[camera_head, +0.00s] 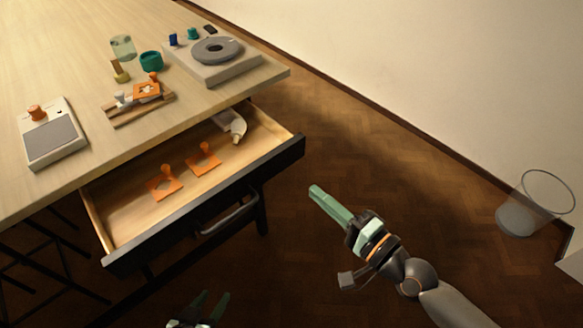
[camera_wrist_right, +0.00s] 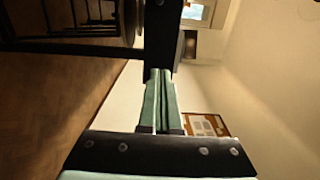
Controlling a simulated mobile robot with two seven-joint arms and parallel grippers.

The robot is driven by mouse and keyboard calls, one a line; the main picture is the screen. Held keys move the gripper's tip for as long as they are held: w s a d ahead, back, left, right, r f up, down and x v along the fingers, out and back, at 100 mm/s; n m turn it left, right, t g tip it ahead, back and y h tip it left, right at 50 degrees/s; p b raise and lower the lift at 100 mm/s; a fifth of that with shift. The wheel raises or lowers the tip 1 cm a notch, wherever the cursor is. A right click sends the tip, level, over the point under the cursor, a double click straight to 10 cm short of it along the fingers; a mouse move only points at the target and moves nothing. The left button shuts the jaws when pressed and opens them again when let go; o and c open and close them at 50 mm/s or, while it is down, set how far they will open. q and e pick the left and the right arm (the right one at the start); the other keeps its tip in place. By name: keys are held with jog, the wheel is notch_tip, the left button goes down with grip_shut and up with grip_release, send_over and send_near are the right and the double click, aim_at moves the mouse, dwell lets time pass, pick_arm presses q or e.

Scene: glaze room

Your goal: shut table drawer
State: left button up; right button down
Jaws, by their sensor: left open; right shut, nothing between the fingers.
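The table drawer (camera_head: 209,209) is pulled out from the wooden table (camera_head: 80,62). It has a black front with a dark bar handle (camera_head: 229,216). Inside it lie two orange pieces with knobs (camera_head: 164,184) and a pale curved object (camera_head: 234,124). My right gripper (camera_head: 316,190) is shut and empty, just right of the drawer front's right end, apart from it in the head view. In the right wrist view its green fingers (camera_wrist_right: 158,90) are together, with a dark bar beyond them. My left gripper (camera_head: 211,300) is open and empty at the bottom edge, below the drawer front.
On the tabletop are a scale (camera_head: 51,134), a wheel-like device (camera_head: 216,57), a wooden tray (camera_head: 138,107) and small containers. A clear bin (camera_head: 533,203) stands on the floor at right. The floor right of the drawer is open.

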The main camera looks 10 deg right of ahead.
aim_at(281, 163)
jog(key=x, duration=0.7)
jog(key=shift+w+a+p, duration=0.2)
jog(key=shift+w+p, duration=0.1)
pick_arm(q)
jog(key=shift+s+a, duration=0.25)
jog(key=shift+a, duration=0.2)
pick_arm(e)
jog(key=shift+w+a, duration=0.3)
jog(key=shift+w, duration=0.15)
pick_arm(q)
jog(key=shift+d, duration=0.1)
